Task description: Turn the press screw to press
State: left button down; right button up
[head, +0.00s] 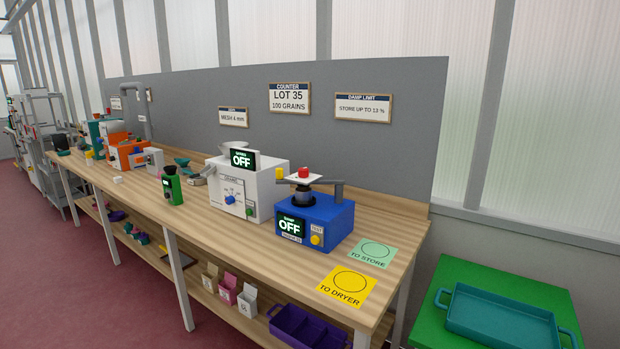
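A blue damp meter (325,223) stands on the wooden bench, its small screen reading OFF. On its top is a dark round cup (304,196) with a grey crossbar handle (312,181) and a red knob (303,172) above it. This looks like the press screw. A yellow button (316,240) is on the meter's front. Whether anything is inside the cup is hidden. Neither of my grippers shows in the head view.
A white counter machine (246,176), also reading OFF, stands left of the meter. A green mat (374,252) and yellow mat (346,286) lie bare at the right. A teal tray (497,321) sits on a green stand. Purple bin (306,327) is below.

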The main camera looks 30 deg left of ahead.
aim_at(302, 172)
jog(key=k, duration=1.1)
jog(key=u, duration=1.05)
jog(key=i, duration=1.8)
jog(key=z, duration=0.8)
jog(key=i, duration=0.6)
jog(key=z, duration=0.6)
